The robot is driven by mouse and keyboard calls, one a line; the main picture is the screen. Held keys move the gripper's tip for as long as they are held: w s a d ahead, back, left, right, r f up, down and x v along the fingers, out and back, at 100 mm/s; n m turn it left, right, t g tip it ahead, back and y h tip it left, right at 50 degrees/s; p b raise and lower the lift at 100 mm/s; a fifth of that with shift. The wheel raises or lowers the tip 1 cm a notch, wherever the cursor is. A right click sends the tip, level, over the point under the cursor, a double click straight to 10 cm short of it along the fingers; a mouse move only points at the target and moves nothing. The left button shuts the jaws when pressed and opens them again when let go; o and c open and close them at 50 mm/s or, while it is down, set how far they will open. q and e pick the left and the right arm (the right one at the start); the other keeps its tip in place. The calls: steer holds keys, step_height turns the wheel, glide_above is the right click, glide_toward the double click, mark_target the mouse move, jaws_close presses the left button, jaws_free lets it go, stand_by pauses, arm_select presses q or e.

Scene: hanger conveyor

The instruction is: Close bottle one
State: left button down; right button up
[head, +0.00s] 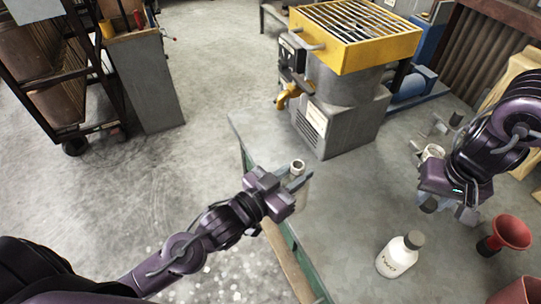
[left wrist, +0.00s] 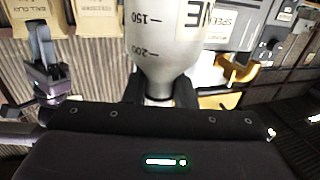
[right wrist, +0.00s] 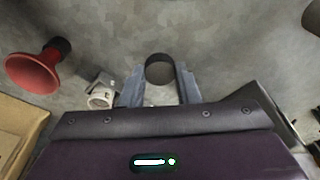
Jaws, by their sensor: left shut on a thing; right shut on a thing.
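Bottle one (left wrist: 165,45) is a pale bottle with volume marks and a label of which "NE" shows. My left gripper (head: 293,180) is shut on it near the neck, above the table's left edge. In the head view its open mouth (head: 298,166) faces up, with no cap on it. My right gripper (head: 449,207) is shut at the right side of the table, well apart from the bottle. In the right wrist view a dark round cap (right wrist: 160,69) sits between its fingers.
A white bottle (head: 394,261) with a dark cap stands on the table (head: 340,205). A grey machine with a yellow top (head: 355,55) stands at the back. The middle of the table is clear.

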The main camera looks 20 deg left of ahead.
arm_select(q)
steer(key=d+h, duration=0.1)
steer(key=d+m+g, duration=0.1)
steer(key=d+m+h, duration=0.1)
steer(key=shift+s+d+f+g+h, duration=0.25)
steer(key=shift+d+g+h, duration=0.05)
steer(key=shift+d+g, duration=0.1)
arm_select(e)
steer(key=s+a+r+n+g, duration=0.1)
steer(key=a+r+n, duration=0.4)
steer(key=a+n, duration=0.7)
steer(key=a+r+n+g+y, duration=0.1)
steer(key=a+r+n, duration=0.4)
steer(key=a+n, duration=0.6)
steer(key=n+g, duration=0.1)
steer(key=n, duration=0.2)
steer(key=shift+s+a, duration=0.35)
steer(key=shift+a, duration=0.05)
steer(key=shift+f, duration=0.15)
steer(key=shift+f, duration=1.9)
